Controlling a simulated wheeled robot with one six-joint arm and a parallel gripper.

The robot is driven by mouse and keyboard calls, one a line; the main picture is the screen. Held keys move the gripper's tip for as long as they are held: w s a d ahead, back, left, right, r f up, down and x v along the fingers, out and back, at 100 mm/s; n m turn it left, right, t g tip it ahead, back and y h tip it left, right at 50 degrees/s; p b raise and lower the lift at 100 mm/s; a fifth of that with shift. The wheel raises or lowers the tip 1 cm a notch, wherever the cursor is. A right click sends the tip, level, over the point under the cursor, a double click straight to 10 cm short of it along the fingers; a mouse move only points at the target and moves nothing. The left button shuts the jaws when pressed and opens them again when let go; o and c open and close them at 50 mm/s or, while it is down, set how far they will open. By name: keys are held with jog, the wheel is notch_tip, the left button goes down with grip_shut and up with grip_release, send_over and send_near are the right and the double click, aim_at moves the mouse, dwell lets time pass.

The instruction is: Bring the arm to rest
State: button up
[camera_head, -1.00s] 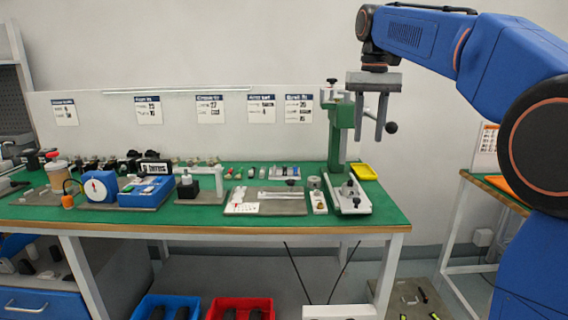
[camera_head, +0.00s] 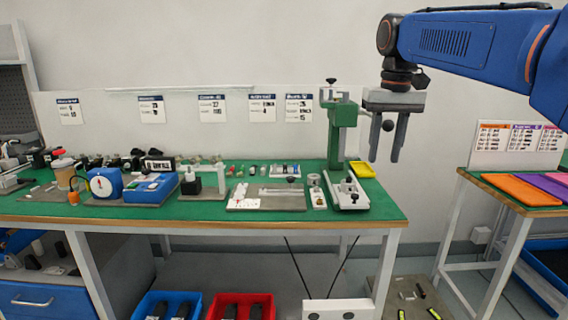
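My gripper (camera_head: 386,157) hangs from the end of my blue arm at the upper right, pointing down. Its two grey fingers stand apart with nothing between them. It is in front of the wall, to the right of the green press (camera_head: 342,128), and seems clear of the bench. A dark round knob of the press shows between the fingers. My arm reaches in from the right edge, nearly level.
A green-topped workbench (camera_head: 240,208) holds several tools and parts, with a yellow tray (camera_head: 361,170) at its right end. A second table at the right carries an orange mat (camera_head: 521,190). A blue bin (camera_head: 166,304) and a red bin (camera_head: 240,304) stand below the bench.

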jog(key=s+d+f+t, duration=0.2)
jog(key=s+f, duration=1.1)
jog(key=s+d+f+t, duration=0.1)
jog(key=s+d+f, duration=0.2)
jog(key=s+f, duration=1)
jog(key=shift+s+f+t, duration=0.4)
jog(key=shift+f, duration=0.35)
jog(key=shift+c, duration=0.3)
